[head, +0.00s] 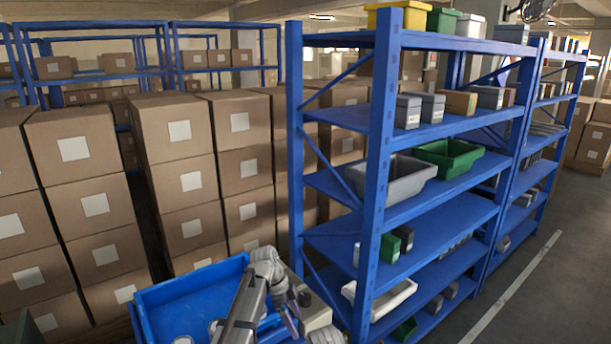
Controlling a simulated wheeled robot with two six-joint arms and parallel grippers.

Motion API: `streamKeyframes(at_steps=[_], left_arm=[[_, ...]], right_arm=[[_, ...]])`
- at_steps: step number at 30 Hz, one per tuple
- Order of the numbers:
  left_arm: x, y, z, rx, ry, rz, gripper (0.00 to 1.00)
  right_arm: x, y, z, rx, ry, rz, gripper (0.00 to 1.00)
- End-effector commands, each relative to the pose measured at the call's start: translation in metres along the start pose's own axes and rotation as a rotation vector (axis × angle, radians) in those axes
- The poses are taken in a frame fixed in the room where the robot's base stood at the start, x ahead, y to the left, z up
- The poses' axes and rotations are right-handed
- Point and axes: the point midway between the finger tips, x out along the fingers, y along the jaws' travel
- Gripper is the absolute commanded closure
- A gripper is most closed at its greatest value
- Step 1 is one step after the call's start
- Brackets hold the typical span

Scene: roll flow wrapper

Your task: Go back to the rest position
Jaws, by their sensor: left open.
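My left arm rises from the bottom edge of the head view, bends at a grey joint and comes back down. My left gripper (291,322) is small and partly hidden at the bottom, in front of the right side of a blue bin. It is open, and I see nothing held in it. My right gripper is not in view.
The blue bin (150,316) has a few pale round items in it. A blue shelf rack (379,150) with small boxes and bins stands close on the right. Stacked cartons (178,136) fill the left. The floor (560,290) at far right is clear.

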Motion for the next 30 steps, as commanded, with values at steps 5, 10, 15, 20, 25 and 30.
streamKeyframes(at_steps=[5, 10, 15, 20, 25, 30], left_arm=[[0.003, 0.026, -0.003, -0.103, -0.038, 0.005, 0.12], [0.007, 0.060, -0.006, -0.259, -0.094, 0.001, 0.12], [0.011, 0.108, -0.006, -0.476, -0.174, -0.025, 0.12], [0.011, 0.172, -0.001, -0.778, -0.274, -0.100, 0.12], [0.008, 0.223, 0.008, -1.062, -0.346, -0.211, 0.12], [0.005, 0.248, 0.014, -1.220, -0.373, -0.289, 0.12]], right_arm=[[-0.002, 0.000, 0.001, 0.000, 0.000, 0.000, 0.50], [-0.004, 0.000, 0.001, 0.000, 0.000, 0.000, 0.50], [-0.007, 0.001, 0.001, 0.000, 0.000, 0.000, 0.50], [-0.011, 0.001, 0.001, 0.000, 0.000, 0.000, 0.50], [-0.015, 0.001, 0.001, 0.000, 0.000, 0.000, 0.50], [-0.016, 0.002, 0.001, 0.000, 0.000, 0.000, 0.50]])
